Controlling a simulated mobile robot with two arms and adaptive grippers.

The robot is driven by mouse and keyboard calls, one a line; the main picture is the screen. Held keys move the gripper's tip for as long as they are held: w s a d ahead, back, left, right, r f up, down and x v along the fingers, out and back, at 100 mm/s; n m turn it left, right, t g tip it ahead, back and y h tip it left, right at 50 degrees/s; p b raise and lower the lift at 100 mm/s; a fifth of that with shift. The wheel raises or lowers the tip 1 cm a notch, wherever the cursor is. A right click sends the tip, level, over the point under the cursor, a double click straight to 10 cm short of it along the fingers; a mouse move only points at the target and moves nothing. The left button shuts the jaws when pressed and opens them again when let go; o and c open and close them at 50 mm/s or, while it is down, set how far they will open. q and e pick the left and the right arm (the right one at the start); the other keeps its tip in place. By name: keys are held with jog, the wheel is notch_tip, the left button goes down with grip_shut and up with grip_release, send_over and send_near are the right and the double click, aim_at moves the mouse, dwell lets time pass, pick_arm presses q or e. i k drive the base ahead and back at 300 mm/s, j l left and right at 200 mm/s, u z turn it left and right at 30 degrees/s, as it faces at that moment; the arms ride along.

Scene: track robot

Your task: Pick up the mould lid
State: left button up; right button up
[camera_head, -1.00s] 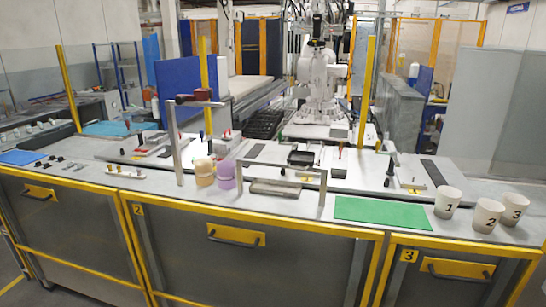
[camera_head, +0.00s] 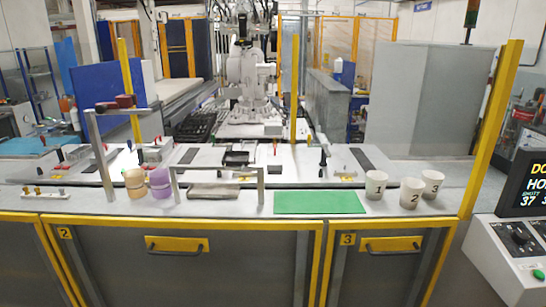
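Neither of my grippers is in view. I cannot tell for sure which thing is the mould lid. A flat grey rectangular block (camera_head: 213,191) lies on the workbench under a grey metal frame (camera_head: 174,184), near the front edge. A small black tray-like piece (camera_head: 236,158) sits behind it on a white plate. Both are too small to make out in detail.
A purple cup (camera_head: 159,182) and a tan cup (camera_head: 134,183) stand left of the block. A green mat (camera_head: 319,202) lies to the right, then numbered white cups (camera_head: 411,192). A tall post (camera_head: 100,150) stands at left. A control panel (camera_head: 515,250) is at far right.

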aim_at(275, 162)
jog(key=i+l+u, duration=0.15)
jog(key=l, duration=0.25)
jog(key=i+l+u, duration=0.2)
jog(key=l, duration=0.2)
jog(key=l+u, duration=0.15)
jog(key=l, duration=0.25)
jog(key=i, duration=0.05)
